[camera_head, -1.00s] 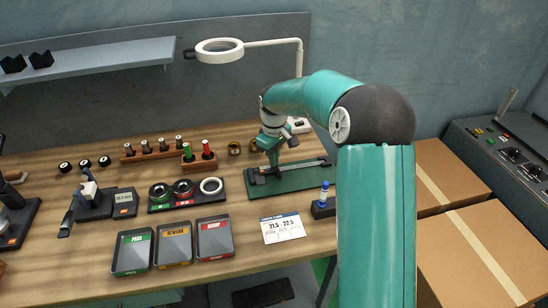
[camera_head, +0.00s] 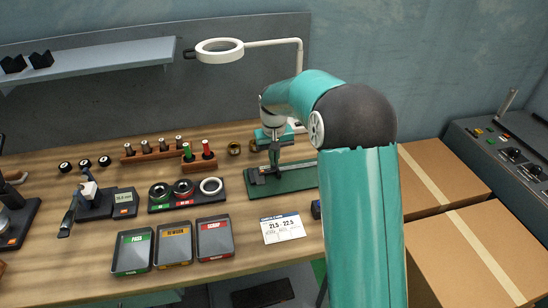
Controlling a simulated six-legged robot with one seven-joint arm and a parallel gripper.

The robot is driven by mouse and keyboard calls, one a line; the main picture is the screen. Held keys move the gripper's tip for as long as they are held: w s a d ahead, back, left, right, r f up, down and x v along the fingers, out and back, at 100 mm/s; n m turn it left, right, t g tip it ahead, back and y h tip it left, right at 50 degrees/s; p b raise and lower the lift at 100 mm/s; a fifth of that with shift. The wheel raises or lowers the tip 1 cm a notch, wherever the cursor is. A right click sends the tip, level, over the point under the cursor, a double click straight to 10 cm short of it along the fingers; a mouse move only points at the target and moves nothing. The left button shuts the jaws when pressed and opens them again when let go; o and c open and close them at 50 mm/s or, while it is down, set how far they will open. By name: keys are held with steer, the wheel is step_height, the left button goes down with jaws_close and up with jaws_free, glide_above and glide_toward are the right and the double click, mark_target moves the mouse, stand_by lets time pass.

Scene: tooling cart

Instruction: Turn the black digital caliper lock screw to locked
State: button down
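The black digital caliper (camera_head: 293,168) lies on a green mat (camera_head: 290,187) at the right part of the bench, in the head camera view. My gripper (camera_head: 274,167) points down over the left part of the caliper. Its fingertips are small and dark against the caliper, so I cannot tell whether they touch it or how far apart they are. The lock screw is too small to make out here, and its setting cannot be read. My arm hides the area right of the mat.
Pass, rework and scrap trays (camera_head: 174,245) stand at the bench front, beside a white card (camera_head: 283,228) reading 21.5 - 22.5. A ring-gauge tray (camera_head: 183,207) and a wooden plug rack (camera_head: 152,154) lie left of the mat. A ring lamp (camera_head: 220,46) hangs behind. Bare wood shows between them.

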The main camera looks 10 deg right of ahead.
stand_by(0.3)
steer(key=c, duration=1.6)
jaws_free()
steer(key=shift+c, duration=0.2)
steer(key=shift+r, duration=0.1)
step_height(320, 180, up, 14)
steer(key=shift+f, duration=0.2)
